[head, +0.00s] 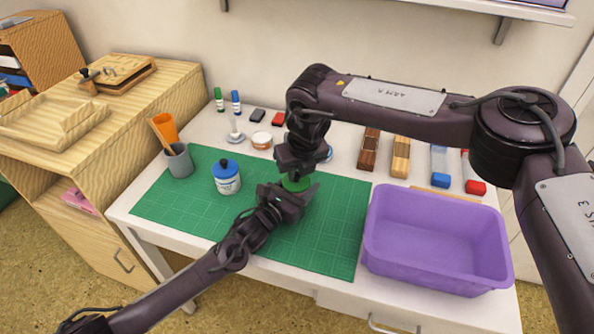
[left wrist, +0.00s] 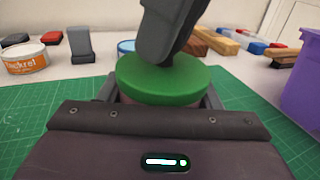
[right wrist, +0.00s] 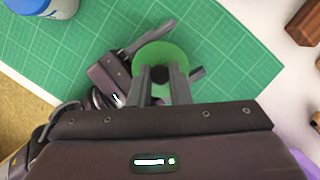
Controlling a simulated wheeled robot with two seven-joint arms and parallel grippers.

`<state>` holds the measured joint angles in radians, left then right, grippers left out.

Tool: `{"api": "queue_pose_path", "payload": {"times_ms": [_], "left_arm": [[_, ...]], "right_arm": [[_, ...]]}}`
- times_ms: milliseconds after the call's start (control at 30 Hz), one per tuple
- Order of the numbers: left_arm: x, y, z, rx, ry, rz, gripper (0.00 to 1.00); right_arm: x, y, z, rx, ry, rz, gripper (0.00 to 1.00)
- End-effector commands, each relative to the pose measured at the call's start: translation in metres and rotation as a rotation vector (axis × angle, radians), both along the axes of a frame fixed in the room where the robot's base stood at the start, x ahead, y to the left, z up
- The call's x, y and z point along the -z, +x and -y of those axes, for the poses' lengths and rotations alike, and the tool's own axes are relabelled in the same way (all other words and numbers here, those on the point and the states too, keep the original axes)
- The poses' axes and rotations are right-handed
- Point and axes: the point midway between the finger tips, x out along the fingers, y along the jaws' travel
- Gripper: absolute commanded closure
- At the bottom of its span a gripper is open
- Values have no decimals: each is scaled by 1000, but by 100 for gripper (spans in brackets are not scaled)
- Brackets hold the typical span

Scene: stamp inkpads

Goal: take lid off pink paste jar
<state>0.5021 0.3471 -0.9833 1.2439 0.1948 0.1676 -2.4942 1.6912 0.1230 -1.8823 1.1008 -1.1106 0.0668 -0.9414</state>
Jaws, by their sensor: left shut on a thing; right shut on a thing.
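The jar's round green lid (head: 295,184) shows between my two grippers over the green cutting mat (head: 335,230); it is large in the left wrist view (left wrist: 165,84) and seen from above in the right wrist view (right wrist: 172,54). My left gripper (head: 298,193) is shut on the jar from the side, one finger on each side below the lid. The jar's body is almost wholly hidden by the gripper. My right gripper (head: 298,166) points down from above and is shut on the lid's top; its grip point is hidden. I see no clear gap between lid and jar.
A white jar with a blue lid (head: 227,178) and a grey cup (head: 178,161) stand on the mat's left. A purple bin (head: 437,240) stands to the right. Stamps, blocks and a small tin (head: 262,140) line the back. The mat's front is clear.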

Motion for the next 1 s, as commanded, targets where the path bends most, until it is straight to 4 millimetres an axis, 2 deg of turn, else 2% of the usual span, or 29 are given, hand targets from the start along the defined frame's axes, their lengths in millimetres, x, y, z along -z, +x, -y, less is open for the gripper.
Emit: {"api": "queue_pose_path", "payload": {"times_ms": [500,1000], "left_arm": [[1,0,0,-1,1,-1,83],[1,0,0,-1,1,-1,83]], "right_arm": [[-18,0,0,0,1,1,100],[-26,0,0,0,0,1,100]]}}
